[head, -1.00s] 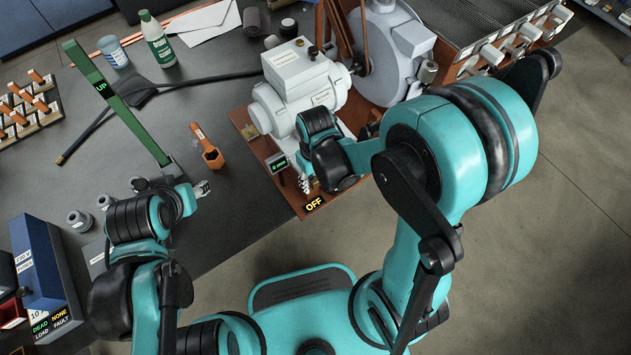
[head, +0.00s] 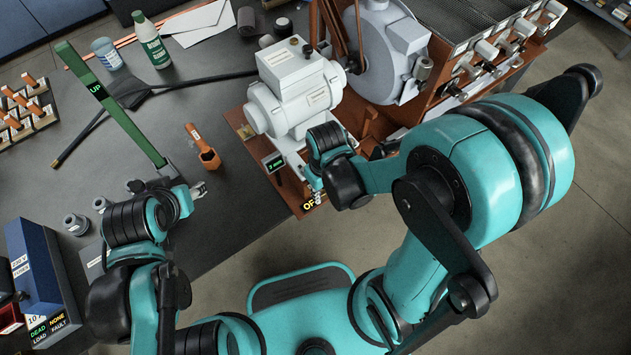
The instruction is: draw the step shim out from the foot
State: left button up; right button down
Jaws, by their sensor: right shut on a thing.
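The grey motor (head: 298,95) stands on a brown base plate (head: 240,120), with its foot at the plate's front right. My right gripper (head: 319,197) is at the plate's front edge, near the foot, and is shut on the step shim. The shim is too small and too covered by the fingers to make out. A small dark display (head: 274,162) with green digits stands just left of this gripper. My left gripper (head: 199,190) is over the bench by the lower end of a green lever; its jaw gap is too small to judge.
The green lever (head: 112,102) marked UP slants across the bench. An orange tool (head: 204,148) lies between the lever and motor. Small grey weights (head: 76,224) and a blue box (head: 45,265) are at lower left. A yellow OFF label (head: 307,206) is partly behind my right gripper.

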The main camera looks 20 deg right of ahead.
aim_at(324, 193)
jog(key=shift+s, duration=0.15)
jog(key=c, duration=1.3)
grip_release()
jog(key=shift+d, duration=0.1)
jog(key=shift+r, duration=0.1)
notch_tip(324, 193, up, 12)
jog(key=shift+f, duration=0.1)
jog(key=shift+w+d+r+m+t, duration=0.2)
jog(key=shift+d+r+m+t, duration=0.55)
jog(key=shift+t, duration=0.45)
jog(key=shift+w+d+r+m+t, duration=0.2)
jog(key=shift+d+r+m+t, duration=0.4)
jog(key=shift+d+r+t, duration=0.45)
jog(key=shift+w+d+r+m+t, duration=0.2)
jog(key=shift+d+r+m+t, duration=0.4)
jog(key=shift+t, duration=0.75)
